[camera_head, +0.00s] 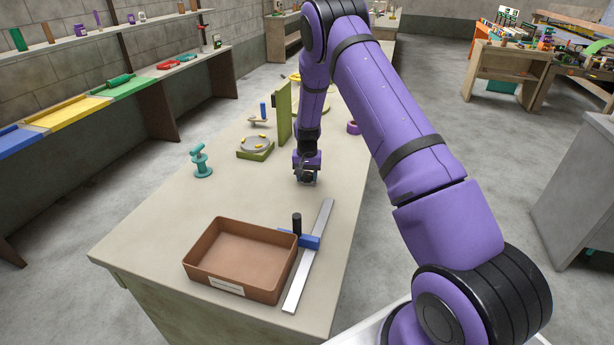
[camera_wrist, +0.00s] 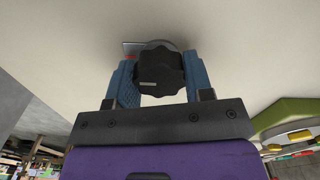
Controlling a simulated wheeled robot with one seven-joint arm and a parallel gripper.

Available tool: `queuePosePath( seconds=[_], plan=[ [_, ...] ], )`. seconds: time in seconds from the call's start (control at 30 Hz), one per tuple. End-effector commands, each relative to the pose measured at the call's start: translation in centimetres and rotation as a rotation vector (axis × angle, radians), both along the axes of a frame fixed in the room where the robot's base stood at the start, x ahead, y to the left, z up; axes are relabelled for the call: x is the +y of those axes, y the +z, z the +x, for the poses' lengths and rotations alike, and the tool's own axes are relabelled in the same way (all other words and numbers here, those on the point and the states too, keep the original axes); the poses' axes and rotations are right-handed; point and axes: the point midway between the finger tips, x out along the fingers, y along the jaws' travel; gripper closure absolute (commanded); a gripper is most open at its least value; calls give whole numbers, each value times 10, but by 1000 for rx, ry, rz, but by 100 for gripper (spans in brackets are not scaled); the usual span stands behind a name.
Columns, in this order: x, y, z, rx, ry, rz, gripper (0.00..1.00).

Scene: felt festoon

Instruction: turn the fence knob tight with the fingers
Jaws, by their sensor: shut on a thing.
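A black lobed knob (camera_wrist: 162,72) sits between the two blue fingers of my gripper (camera_wrist: 160,75) in the wrist view. The fingers are shut on its two sides. Part of a grey round piece (camera_wrist: 160,44) and a small red and grey piece (camera_wrist: 131,48) show just beyond the knob. In the head view my gripper (camera_head: 306,180) points down close to the tabletop, beyond the metal ruler, and hides the knob. I cannot tell which part the knob is fixed to, or whether it is tight.
A brown tray (camera_head: 213,253) and a metal ruler (camera_head: 308,265) with a blue slider (camera_head: 312,241) and black post (camera_head: 297,224) lie nearer on the table (camera_head: 150,235). A teal stand (camera_head: 201,163), a green round-topped fixture (camera_head: 256,154) and a green upright plate (camera_head: 284,112) stand left.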

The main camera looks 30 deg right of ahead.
Motion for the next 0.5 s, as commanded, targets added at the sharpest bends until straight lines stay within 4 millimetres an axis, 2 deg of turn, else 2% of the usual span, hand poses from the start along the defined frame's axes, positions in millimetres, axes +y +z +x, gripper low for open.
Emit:
queuePosePath(
  seconds=[0.03, 0.1, 0.13, 0.5],
  plan=[
    [0, 0, 0, -1, 0, -1, 48],
    [0, 0, 0, -1, 0, -1, 32],
    [0, 0, 0, -1, 1, -1, 27],
    [0, 6, 0, -1, 1, -1, 27]
  ],
)
